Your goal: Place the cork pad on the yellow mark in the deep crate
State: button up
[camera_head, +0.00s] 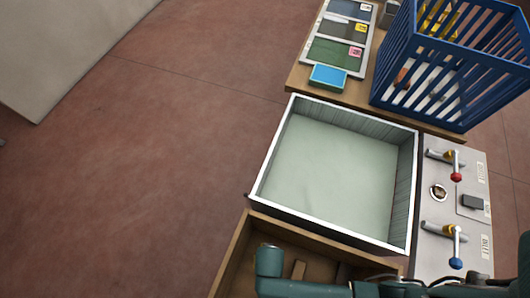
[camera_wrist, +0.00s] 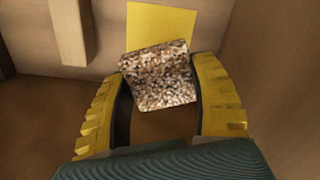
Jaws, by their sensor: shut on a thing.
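The cork pad (camera_wrist: 158,82), a speckled brown and cream piece, is between the yellow fingers of my gripper (camera_wrist: 163,76) in the wrist view. My gripper is shut on it, and the pad looks tilted. The yellow mark (camera_wrist: 160,22) is a flat yellow patch just beyond the pad, which covers its lower edge. I cannot tell whether the pad touches it. Brown wooden walls (camera_wrist: 270,60) of the deep crate surround them. In the head view the wooden crate (camera_head: 233,258) is at the bottom, partly covered by my arm, and my gripper is hidden.
A wooden strip (camera_wrist: 70,30) stands at the crate's upper left in the wrist view. A white-rimmed, pale-floored basin (camera_head: 335,170) adjoins the crate. A control panel (camera_head: 455,210) with levers is to its right. A blue slatted basket (camera_head: 450,65) and a blue block (camera_head: 328,77) are behind.

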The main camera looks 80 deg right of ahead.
notch_tip(320, 180, down, 10)
jog(key=b, duration=0.5)
jog(key=shift+s, duration=0.1)
jog(key=shift+f+b, duration=0.1)
jog(key=shift+b, duration=0.2)
jog(key=o, duration=0.9)
jog(key=shift+c, duration=0.2)
notch_tip(320, 180, up, 12)
jog(key=p, duration=0.6)
jog(key=shift+r, duration=0.2)
